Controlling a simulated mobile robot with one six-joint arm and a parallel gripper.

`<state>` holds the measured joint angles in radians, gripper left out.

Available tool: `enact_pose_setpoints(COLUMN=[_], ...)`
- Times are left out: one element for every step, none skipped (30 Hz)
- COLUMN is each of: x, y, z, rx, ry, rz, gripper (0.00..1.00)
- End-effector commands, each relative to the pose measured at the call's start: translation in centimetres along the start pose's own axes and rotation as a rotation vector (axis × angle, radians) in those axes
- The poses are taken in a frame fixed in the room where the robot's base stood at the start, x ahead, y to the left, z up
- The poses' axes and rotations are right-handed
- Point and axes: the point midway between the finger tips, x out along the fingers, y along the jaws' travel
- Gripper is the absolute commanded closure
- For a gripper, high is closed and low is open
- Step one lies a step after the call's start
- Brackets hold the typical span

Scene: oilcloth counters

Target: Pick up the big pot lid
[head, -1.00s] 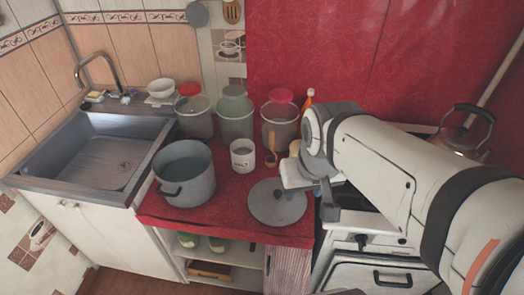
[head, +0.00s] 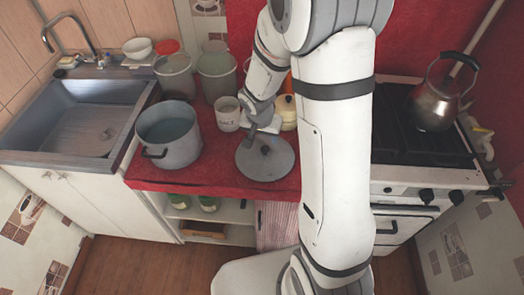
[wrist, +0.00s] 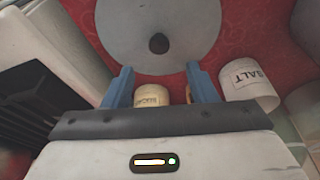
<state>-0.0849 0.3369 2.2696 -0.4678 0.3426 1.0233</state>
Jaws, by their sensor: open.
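The big pot lid (head: 250,165) is a flat grey disc with a dark round knob, lying on the red counter in the head view. In the wrist view the lid (wrist: 120,35) fills the top middle, and its knob (wrist: 158,43) lies in line with the gap between my fingers. My gripper (wrist: 158,72) is open, with its two blue fingers apart and nothing held. In the head view my gripper is at the back part of the lid, close to the knob, and my arm partly hides it. I cannot tell its exact height over the lid.
A grey pot (head: 182,153) with liquid stands left of the lid. A white salt canister (head: 227,120) stands behind it, with jars (head: 216,80) further back. The sink (head: 85,130) is at left. The stove (head: 410,150) with a kettle (head: 433,105) is at right.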

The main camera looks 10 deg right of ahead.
Motion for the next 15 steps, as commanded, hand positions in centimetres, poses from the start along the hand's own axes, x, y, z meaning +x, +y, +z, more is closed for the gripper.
enact_pose_setpoints(x=[0.6, 0.9, 1.4, 1.7, 2.1, 2.5, 2.7, 3.0, 3.4, 3.8, 4.2, 4.8, 5.3, 5.8, 6.4], y=[-0.1, -0.1, -0.1, -0.1, -0.1, -0.1, -0.1, -0.1, 0.0, 0.0, 0.0, 0.0, 0.0, 0.1, 0.1], z=[0.1, 0.1, 0.1, 0.1, 0.1, 0.1, 0.1, 0.2, 0.2, 0.2, 0.3, 0.3, 0.3, 0.4, 0.4], rx=[0.001, 0.003, 0.003, 0.002, 0.003, 0.002, 0.001, 0.002, 0.001, 0.001, 0.001, 0.001, 0.000, 0.000, 0.001], ry=[-0.002, -0.003, -0.003, -0.003, -0.003, -0.003, -0.003, -0.004, -0.004, -0.004, -0.005, -0.006, -0.005, -0.005, -0.005], rz=[0.001, 0.001, 0.002, 0.002, 0.001, 0.001, 0.001, 0.002, 0.001, 0.001, 0.002, 0.002, 0.002, 0.002, 0.002], gripper=[0.47, 0.47, 0.47, 0.47, 0.47, 0.47, 0.47, 0.47, 0.47, 0.47, 0.47, 0.47, 0.47, 0.47, 0.47])
